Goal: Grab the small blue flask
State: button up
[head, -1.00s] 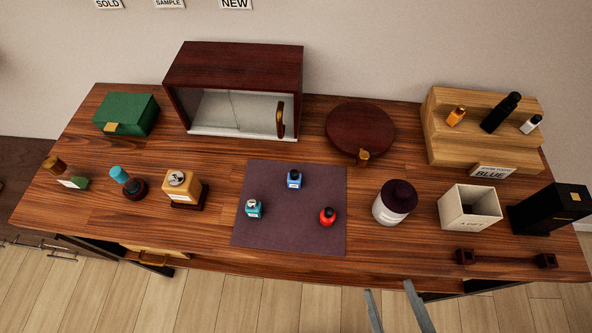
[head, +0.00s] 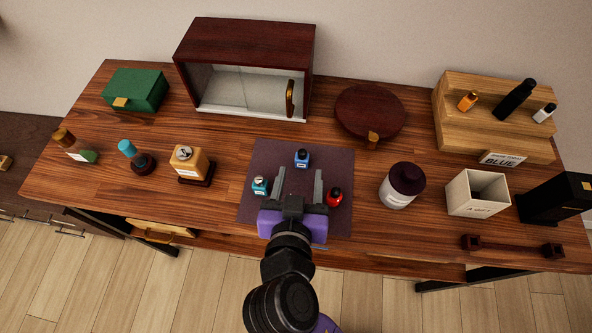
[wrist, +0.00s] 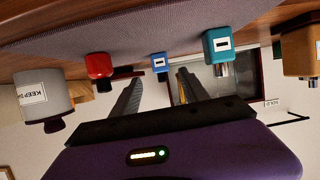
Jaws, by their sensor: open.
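The small blue flask (head: 302,158) stands upright on the dark mat (head: 262,150), near its back middle. It also shows in the wrist view (wrist: 159,62), which is turned upside down, between my two fingers and beyond them. My gripper (head: 298,180) is open and empty over the mat, with its fingers pointing towards the blue flask. The flask is a little beyond the fingertips. A teal flask (head: 260,186) stands left of my gripper and a red flask (head: 334,196) stands close on its right.
A glass-fronted cabinet (head: 245,45) and a round dark box (head: 370,110) stand behind. Bottles line the left, with an amber bottle (head: 188,162) nearest the mat. A white jar (head: 398,188) and a white box (head: 478,190) stand to the right.

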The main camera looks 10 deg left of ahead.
aim_at(301, 162)
jog(key=shift+a+f, duration=0.15)
jog(key=shift+a, duration=0.1)
jog(key=shift+w+m, duration=0.1)
jog(key=shift+m, duration=0.2)
jog(key=p+x, duration=0.1)
jog(key=x, duration=0.6)
jog(key=shift+w+d, duration=0.15)
jog(key=shift+w, duration=0.05)
jog(key=shift+c, duration=0.2)
grip_shut()
